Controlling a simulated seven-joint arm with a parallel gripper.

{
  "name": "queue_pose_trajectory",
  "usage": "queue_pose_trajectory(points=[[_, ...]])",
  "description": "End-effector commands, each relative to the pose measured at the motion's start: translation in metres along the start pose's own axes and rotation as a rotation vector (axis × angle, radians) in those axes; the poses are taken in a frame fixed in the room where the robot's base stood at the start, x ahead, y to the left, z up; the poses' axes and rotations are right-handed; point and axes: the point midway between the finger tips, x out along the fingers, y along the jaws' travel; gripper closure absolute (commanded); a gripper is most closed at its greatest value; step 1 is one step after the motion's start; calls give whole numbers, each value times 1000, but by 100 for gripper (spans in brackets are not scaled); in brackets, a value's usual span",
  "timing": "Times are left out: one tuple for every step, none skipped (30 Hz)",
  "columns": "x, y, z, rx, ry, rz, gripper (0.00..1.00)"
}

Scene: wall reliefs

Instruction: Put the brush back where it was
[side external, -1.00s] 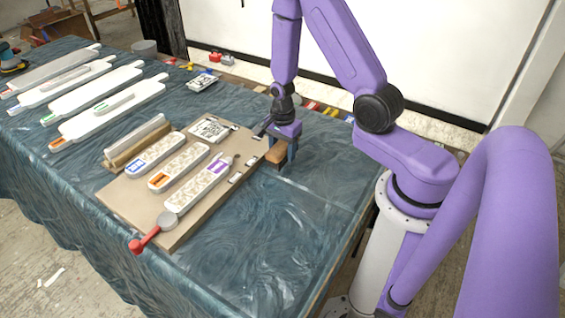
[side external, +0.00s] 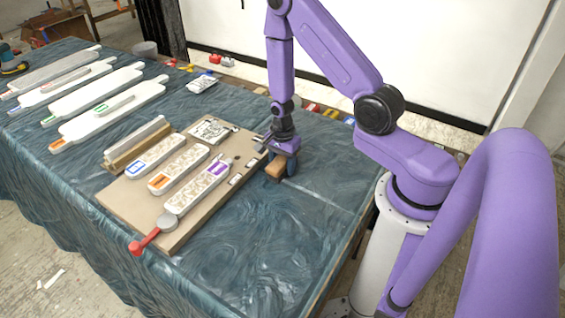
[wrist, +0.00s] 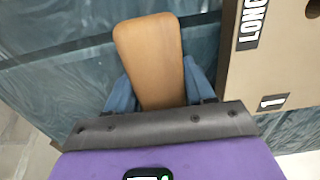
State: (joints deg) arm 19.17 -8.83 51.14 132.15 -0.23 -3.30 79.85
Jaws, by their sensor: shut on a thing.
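The brush (side external: 275,171) shows as a brown wooden block with rounded corners; no bristles are visible. In the wrist view the brush (wrist: 150,48) fills the space between the blue fingers and sticks out beyond them. My gripper (side external: 283,165) is shut on it, just off the right edge of the tan board (side external: 120,192). In the wrist view my gripper (wrist: 158,92) grips its sides over the dark cloth. I cannot tell whether the brush touches the cloth.
The board holds several patterned strips (side external: 178,168), a metal bar on wood (side external: 136,143) and a red-handled tool (side external: 150,236). White paddle-shaped boards (side external: 105,116) lie at the left. The cloth (side external: 265,235) right of the board is clear.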

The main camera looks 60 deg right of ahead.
Motion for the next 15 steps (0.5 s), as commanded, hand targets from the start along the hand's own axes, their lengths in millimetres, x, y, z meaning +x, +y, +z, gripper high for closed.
queue_pose_trajectory(points=[[0, 0, 0, 0, 0, 0, 37], [0, 0, 0, 0, 0, 0, 27], [0, 0, 0, 0, 0, 0, 21], [0, 0, 0, 0, 0, 0, 21], [0, 0, 0, 0, 0, 0, 21], [0, 0, 0, 0, 0, 0, 21], [0, 0, 0, 0, 0, 0, 21], [0, 0, 0, 0, 0, 0, 21], [0, 0, 0, 0, 0, 0, 21], [0, 0, 0, 0, 0, 0, 21], [0, 0, 0, 0, 0, 0, 21], [-1, 0, 0, 0, 0, 0, 21], [-2, 0, 0, 0, 0, 0, 21], [-3, 0, 0, 0, 0, 0, 21], [-5, 0, 0, 0, 0, -1, 21]])
